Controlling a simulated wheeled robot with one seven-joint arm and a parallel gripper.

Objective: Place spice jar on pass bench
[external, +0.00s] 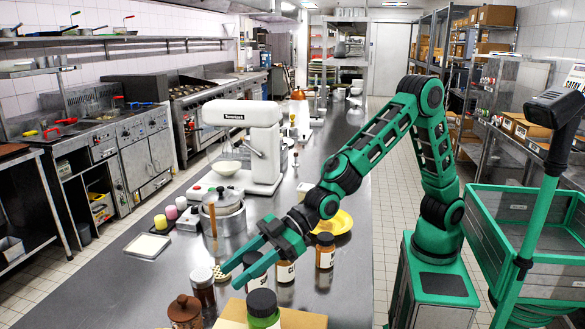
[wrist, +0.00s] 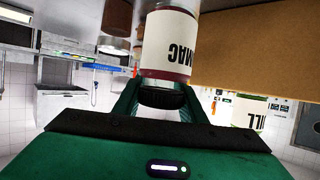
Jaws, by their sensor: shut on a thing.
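The spice jar (external: 257,282) has a black lid and a white label; in the wrist view its label (wrist: 168,40) reads "MAC" upside down, above a dark red band. My gripper (external: 232,277) is shut on this jar, with a green finger on each side of its black lid. The jar looks upright; I cannot tell whether its base touches the surface below. The long dark steel bench (external: 110,297) runs below my gripper and away to the back. Which bench is the pass bench is not marked.
A cardboard box (external: 300,320) and a green jar (external: 264,321) stand close in front. Amber jars (external: 326,257), a brown-lidded jar (external: 203,290) and a pot (external: 224,222) crowd around. A yellow plate (external: 340,223) and white mixer (external: 262,150) stand farther back. The bench's front left is clear.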

